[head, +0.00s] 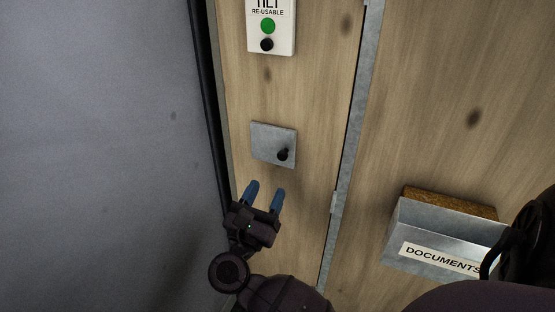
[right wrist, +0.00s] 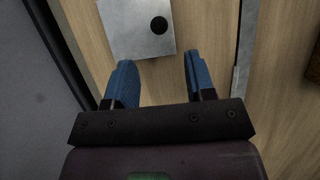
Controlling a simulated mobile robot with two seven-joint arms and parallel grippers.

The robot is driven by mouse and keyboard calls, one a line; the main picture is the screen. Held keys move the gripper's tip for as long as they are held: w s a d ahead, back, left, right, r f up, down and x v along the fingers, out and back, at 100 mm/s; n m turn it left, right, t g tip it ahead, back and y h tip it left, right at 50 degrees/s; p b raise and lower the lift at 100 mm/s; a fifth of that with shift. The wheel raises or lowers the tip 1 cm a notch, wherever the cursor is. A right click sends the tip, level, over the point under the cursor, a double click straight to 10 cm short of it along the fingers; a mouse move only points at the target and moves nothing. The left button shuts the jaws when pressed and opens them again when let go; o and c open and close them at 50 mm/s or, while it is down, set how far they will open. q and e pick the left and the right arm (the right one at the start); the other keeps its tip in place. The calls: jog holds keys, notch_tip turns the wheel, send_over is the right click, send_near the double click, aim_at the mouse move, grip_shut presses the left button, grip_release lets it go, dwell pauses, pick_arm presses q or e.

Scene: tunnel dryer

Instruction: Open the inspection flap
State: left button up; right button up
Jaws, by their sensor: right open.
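The inspection flap (head: 267,141) is a small grey metal plate on the wooden panel, and it lies flat against the wood. A black knob (head: 283,154) sticks out near its lower right corner. In the right wrist view the flap (right wrist: 125,30) and its knob (right wrist: 159,25) show at the top, beyond the fingertips. My right gripper (head: 264,192) has two blue fingers, apart and empty, just below the flap in the head view. It also shows in the right wrist view (right wrist: 159,62) with nothing between its fingers. My left gripper is not in view.
A white box (head: 283,38) with a green dot and a black dot is above the flap. A metal strip (head: 346,150) runs down the panel to the right. A metal documents holder (head: 404,225) projects at the lower right. A grey wall (head: 100,140) stands at the left.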

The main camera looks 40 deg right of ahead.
aim_at(281, 159)
jog(key=x, duration=0.9)
jog(key=shift+a, duration=0.1)
grip_shut()
